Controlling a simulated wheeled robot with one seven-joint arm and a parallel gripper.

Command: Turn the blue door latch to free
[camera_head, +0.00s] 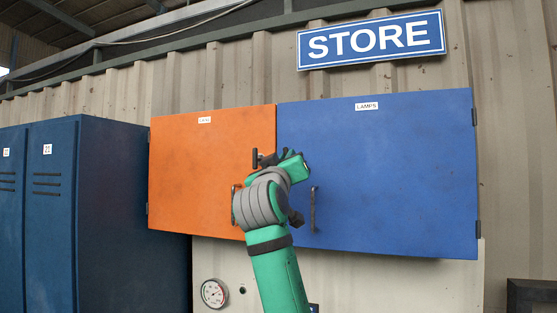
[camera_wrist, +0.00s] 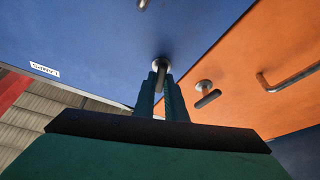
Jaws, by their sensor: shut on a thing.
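The blue door (camera_head: 390,170) is closed beside the orange door. Its latch (camera_wrist: 161,63) shows in the wrist view as a round metal mount on the blue face, with its lower part between my fingers. My gripper (camera_wrist: 161,82) is shut on that latch, one finger on each side. In the head view my green and grey wrist covers the latch and the fingertips, near the seam between the doors. How far the latch is turned cannot be told.
The orange door (camera_head: 200,160) has its own dark latch (camera_head: 256,159) close to my wrist and a bar handle (camera_wrist: 285,77). The blue door's dark handle (camera_head: 313,208) stands out just right of my arm. Blue lockers (camera_head: 110,220) stand at left.

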